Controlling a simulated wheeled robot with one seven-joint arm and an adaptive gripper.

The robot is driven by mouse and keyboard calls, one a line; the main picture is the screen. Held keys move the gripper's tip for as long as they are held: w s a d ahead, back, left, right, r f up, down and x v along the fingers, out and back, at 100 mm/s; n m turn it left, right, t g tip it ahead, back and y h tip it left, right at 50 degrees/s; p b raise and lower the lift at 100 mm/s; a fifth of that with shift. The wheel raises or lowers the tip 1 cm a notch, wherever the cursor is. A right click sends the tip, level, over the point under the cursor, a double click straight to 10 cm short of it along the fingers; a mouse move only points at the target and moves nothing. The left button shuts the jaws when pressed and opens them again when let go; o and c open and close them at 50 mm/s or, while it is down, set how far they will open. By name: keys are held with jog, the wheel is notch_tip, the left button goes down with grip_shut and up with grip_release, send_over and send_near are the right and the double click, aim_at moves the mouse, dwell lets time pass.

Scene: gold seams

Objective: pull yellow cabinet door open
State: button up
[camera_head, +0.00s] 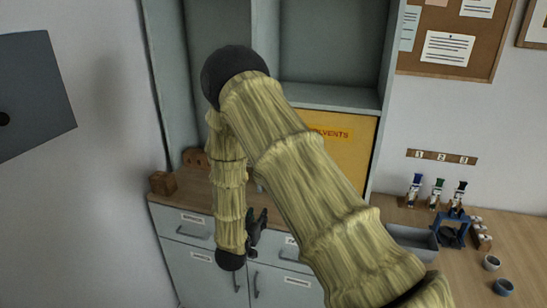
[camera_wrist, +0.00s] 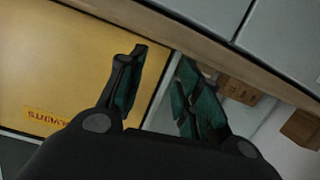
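The yellow cabinet door (camera_head: 347,156), labelled SOLVENTS, is in the lower part of the tall grey cabinet. My arm hides its left part in the head view. In the wrist view the door (camera_wrist: 60,65) fills the left side, with its label upside down. In the head view my gripper (camera_head: 257,226) is low, in front of the counter. No handle is visible on the door.
Grey drawers (camera_head: 188,232) lie under the wooden counter (camera_head: 420,215). A brown block (camera_head: 163,183) and a brown holed piece (camera_head: 195,157) sit at the left.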

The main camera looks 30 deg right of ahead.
jog(key=w+d+r+m+g+h, duration=0.1)
jog(key=w+d+r+m+h, duration=0.1)
jog(key=r, duration=0.4)
jog(key=w+d+r+m+g+h, duration=0.1)
jog(key=w+r+m+h, duration=0.1)
jog(key=r, duration=0.4)
jog(key=shift+r+p+x, duration=0.2)
jog(key=shift+p+x, duration=2.15)
jog(key=shift+x, duration=2.95)
jog(key=shift+s+d, duration=0.1)
jog(key=shift+s, duration=0.1)
jog(key=shift+c, duration=0.3)
jog(key=shift+f, duration=0.1)
grip_shut()
